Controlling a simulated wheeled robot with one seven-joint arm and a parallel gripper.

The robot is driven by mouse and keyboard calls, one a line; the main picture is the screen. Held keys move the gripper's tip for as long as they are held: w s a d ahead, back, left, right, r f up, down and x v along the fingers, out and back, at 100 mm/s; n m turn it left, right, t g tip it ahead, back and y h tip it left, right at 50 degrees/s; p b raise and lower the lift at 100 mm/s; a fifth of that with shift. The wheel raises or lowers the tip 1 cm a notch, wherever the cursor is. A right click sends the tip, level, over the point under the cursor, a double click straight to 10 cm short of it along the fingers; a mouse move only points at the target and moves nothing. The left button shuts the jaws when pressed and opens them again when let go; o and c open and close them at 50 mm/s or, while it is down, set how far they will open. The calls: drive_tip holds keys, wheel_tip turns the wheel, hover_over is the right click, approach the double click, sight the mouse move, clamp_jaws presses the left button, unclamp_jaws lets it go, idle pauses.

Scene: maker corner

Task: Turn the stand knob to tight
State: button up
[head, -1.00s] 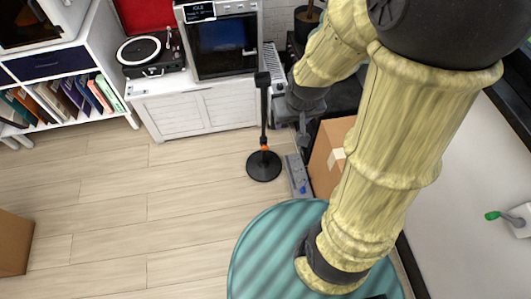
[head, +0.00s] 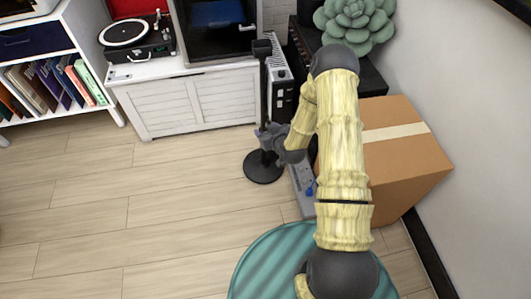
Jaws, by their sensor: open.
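A black stand (head: 263,92) with a thin upright pole, a small dark head at the top and a round base (head: 264,169) stands on the floor in front of the white cabinet. My gripper (head: 266,137) is open and at the lower part of the pole, reaching in from the right. Its fingers overlap the pole in this view, and I cannot tell whether they touch it. The stand's orange knob is not visible now; my gripper covers that part of the pole.
A grey power strip (head: 301,184) lies right of the base. A cardboard box (head: 405,165) and a dark cabinet with a succulent (head: 355,25) crowd the right. A white cabinet (head: 180,105) with a turntable (head: 130,35) stands behind. Floor at left is clear.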

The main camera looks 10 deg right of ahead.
drive_tip(key=s+d+f+m+t+h+b, duration=0.1)
drive_tip(key=f+b, duration=0.5)
drive_tip(key=f, duration=0.6)
drive_tip(key=s+f+m+t+h+b, duration=0.2)
drive_tip(key=s+f+t+b, duration=0.2)
drive_tip(key=f, duration=0.8)
drive_tip(key=shift+s+d+f+m+t+b, duration=0.2)
drive_tip(key=shift+d+m+t+b, duration=0.25)
drive_tip(key=shift+b, duration=0.65)
drive_tip(key=w+b, duration=0.7)
drive_tip(key=w, duration=1)
drive_tip(key=shift+w, duration=0.25)
drive_tip(key=c, duration=1)
